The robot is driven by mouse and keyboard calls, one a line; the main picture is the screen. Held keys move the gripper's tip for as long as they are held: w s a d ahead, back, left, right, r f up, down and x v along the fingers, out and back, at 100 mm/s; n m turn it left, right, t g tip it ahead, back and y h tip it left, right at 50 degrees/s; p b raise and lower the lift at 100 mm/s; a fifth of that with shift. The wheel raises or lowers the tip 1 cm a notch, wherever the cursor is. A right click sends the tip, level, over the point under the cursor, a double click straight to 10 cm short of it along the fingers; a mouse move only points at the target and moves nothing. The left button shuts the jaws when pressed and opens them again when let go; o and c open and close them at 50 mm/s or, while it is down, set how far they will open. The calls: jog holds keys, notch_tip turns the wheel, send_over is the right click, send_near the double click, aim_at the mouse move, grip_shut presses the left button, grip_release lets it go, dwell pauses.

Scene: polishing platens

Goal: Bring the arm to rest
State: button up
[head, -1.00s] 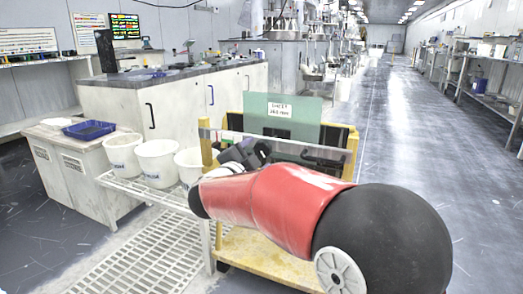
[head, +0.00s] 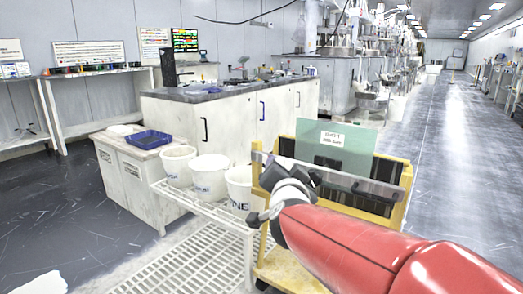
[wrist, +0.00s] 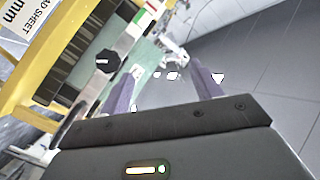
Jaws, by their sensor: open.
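My red arm (head: 350,240) reaches in from the lower right of the head view. My gripper (wrist: 165,90) shows in the wrist view with its two fingers spread apart and nothing between them. In the head view the gripper end is near the front left of a yellow cart (head: 402,205), and the fingertips are hard to make out there. A green sheet with a white label (head: 345,148) stands upright in the cart. The cart also fills the left of the wrist view. I cannot tell whether the gripper touches the cart.
White buckets (head: 210,178) stand on a white slatted rack (head: 190,262) to the left of the cart. A blue tray (head: 150,139) lies on a low cabinet (head: 135,180). A long counter (head: 225,92) stands behind. The aisle floor (head: 455,150) on the right is clear.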

jog(key=s+d+f+n+g+p, duration=0.2)
jog(key=s+d+f+g, duration=0.1)
jog(key=s, duration=0.6)
jog(key=s+d+f+n+g+p, duration=0.2)
jog(key=s+d+f+n+g, duration=0.1)
jog(key=s, duration=0.6)
jog(key=s+d+f+n+g+p, duration=0.2)
jog(key=s+g, duration=0.3)
jog(key=s, duration=0.4)
jog(key=shift+s+d+f+n+g+y, duration=0.3)
jog(key=shift+d+f+n, duration=0.1)
jog(key=shift+d+n, duration=0.1)
jog(key=shift+w+a, duration=0.1)
jog(key=shift+w, duration=0.05)
